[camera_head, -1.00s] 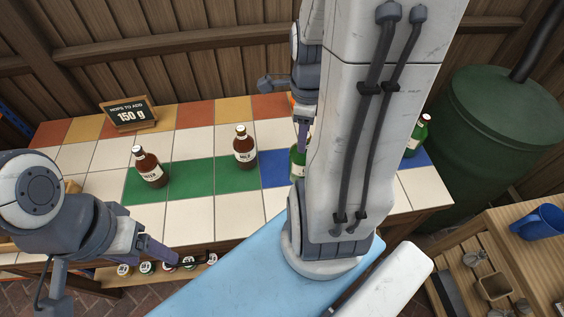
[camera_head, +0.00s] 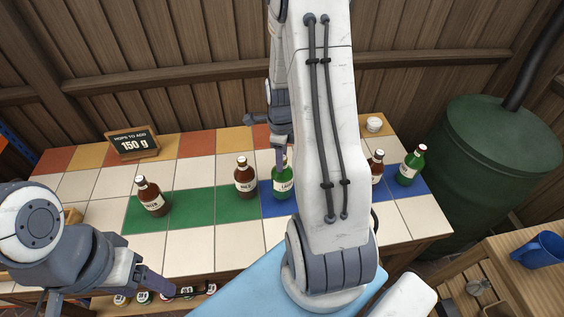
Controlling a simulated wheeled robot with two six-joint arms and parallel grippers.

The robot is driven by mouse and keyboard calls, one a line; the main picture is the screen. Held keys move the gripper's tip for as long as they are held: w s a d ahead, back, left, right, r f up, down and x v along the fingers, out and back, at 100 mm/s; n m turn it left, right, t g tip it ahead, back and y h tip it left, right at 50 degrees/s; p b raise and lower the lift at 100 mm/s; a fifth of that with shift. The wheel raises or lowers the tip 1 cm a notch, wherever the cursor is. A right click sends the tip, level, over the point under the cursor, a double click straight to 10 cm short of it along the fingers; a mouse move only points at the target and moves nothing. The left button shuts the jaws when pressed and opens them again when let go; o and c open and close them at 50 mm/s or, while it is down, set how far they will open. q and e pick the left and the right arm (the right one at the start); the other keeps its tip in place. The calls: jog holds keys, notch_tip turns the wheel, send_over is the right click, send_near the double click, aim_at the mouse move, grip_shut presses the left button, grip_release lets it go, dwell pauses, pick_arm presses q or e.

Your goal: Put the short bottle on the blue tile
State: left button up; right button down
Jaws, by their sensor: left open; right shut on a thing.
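A green bottle (camera_head: 283,186) stands at or just above the blue tile (camera_head: 268,205) right of the green tiles. My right gripper (camera_head: 281,155) reaches down from above and is shut on this bottle's upper part; whether its base touches is unclear. A brown bottle (camera_head: 244,177) stands on a green tile just left of it, and another brown bottle (camera_head: 152,197) on the far-left green tile. A brown bottle (camera_head: 376,168), partly hidden by my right arm, and a green bottle (camera_head: 411,168) stand at the right. Which bottle is short is hard to tell. My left gripper (camera_head: 182,290) is open, low at the table's front.
A sign reading 150 g (camera_head: 134,143) stands at the back left. A small white bowl (camera_head: 374,124) sits at the back right. Several bottles (camera_head: 143,297) are below the table's front edge. A green barrel (camera_head: 500,150) and a blue mug (camera_head: 540,250) are at the right.

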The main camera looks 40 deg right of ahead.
aim_at(282, 176)
jog(key=shift+f, duration=1.2)
jog(key=shift+f, duration=0.2)
jog(key=shift+c, duration=2.4)
grip_release()
jog(key=shift+r, duration=0.15)
